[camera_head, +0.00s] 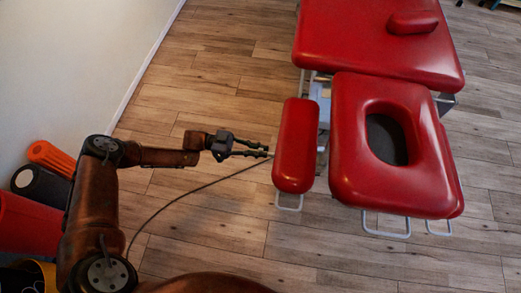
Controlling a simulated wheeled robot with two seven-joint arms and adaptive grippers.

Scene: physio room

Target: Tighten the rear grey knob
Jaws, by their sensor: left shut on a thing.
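The red treatment table (365,45) has a head section (352,165) with an oval face opening. A narrow red armrest pad (295,145) stands beside the head section, on its left. My left gripper (266,151) reaches in from the left, with its dark fingers pointing right at the left side of this pad. The fingers are close together and shut on a small grey knob at their tips. The knob is too small and too covered by the fingertips to make out clearly. My right gripper is not in view.
A thin dark cable (178,198) runs from near the fingertips down across the wooden floor.

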